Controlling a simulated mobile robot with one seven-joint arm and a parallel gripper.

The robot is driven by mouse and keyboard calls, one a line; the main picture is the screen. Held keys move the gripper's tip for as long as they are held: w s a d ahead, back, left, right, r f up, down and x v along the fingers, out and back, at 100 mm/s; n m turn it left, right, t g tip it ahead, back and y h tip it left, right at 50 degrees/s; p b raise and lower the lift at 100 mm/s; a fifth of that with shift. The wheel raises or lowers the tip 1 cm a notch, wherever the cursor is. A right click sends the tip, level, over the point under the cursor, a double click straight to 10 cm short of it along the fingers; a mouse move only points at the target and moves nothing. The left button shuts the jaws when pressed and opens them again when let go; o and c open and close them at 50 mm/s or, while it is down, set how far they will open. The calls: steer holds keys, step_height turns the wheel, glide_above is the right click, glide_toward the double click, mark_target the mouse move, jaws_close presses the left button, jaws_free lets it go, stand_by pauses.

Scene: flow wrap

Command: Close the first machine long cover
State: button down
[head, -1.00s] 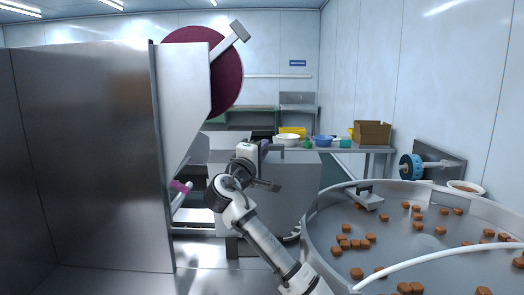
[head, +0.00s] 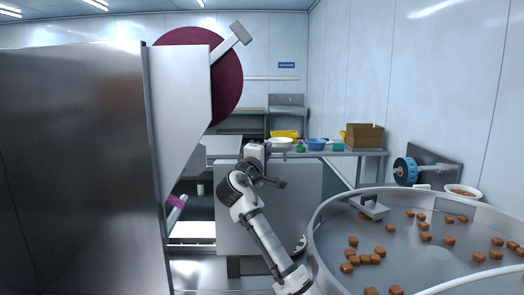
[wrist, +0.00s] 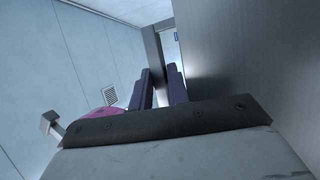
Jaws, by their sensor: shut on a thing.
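The long cover (head: 285,205) appears to be the flat grey metal panel in the middle of the head view, behind my arm. In the wrist view a broad grey metal face (wrist: 250,55), probably the same cover, fills the right side. My gripper (head: 262,150) is at the panel's top edge, partly hidden by my wrist. In the wrist view my gripper's dark purple fingers (wrist: 160,84) are shut around a grey bar (wrist: 152,50), which looks like the cover's handle. The far end of the grip is hard to see.
A large steel panel (head: 85,170) stands close on the left, with a dark red film roll (head: 228,85) above. A round bowl feeder (head: 335,235) with brown pieces stands at right. A table (head: 370,153) with bowls and a cardboard box (head: 365,136) is behind.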

steer(key=w+f+n+g+y+p, duration=0.1)
steer(key=w+f+g, duration=0.1)
steer(key=w, duration=0.5)
steer(key=w+f+n+g+y+p, duration=0.1)
steer(key=w+f+g+p, duration=0.1)
steer(key=w, duration=0.5)
steer(key=shift+w+f+g, duration=0.2)
steer(key=shift+f+g, duration=0.2)
steer(key=shift+f, duration=0.1)
stand_by(0.4)
steer(key=c, duration=1.7)
jaws_free()
steer(key=shift+w, duration=0.1)
steer(key=shift+f, duration=0.1)
steer(key=shift+f, duration=0.15)
